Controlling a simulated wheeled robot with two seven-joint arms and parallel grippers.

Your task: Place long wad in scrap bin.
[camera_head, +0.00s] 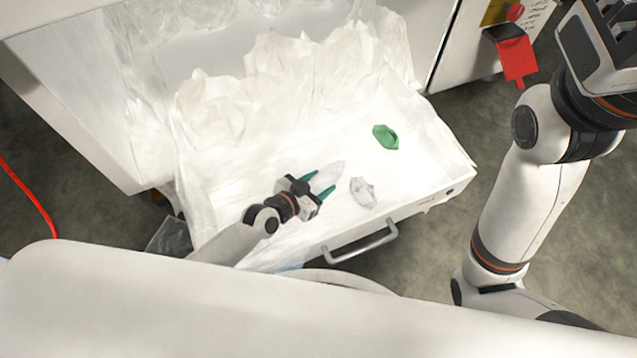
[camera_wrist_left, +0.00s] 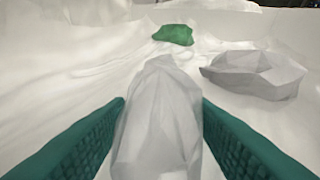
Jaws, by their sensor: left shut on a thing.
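My left gripper (camera_head: 322,186) reaches into the white film-lined drawer (camera_head: 418,203) with its green fingers shut on a long whitish wad (camera_head: 330,175). In the left wrist view the long wad (camera_wrist_left: 158,120) stands between the two green fingers and points away from the camera. I cannot tell whether its underside touches the film. My right arm (camera_head: 525,200) is at the right of the head view; its gripper (camera_head: 610,40) is cut by the frame edge, so its fingers do not show clearly. No scrap bin can be made out for certain.
A pale crumpled wad (camera_head: 363,192) lies just right of the left gripper, and a green wad (camera_head: 386,137) lies farther back. Heaped film (camera_head: 290,85) fills the drawer's rear. The drawer handle (camera_head: 360,246) faces me. A red tag (camera_head: 515,60) hangs at the upper right.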

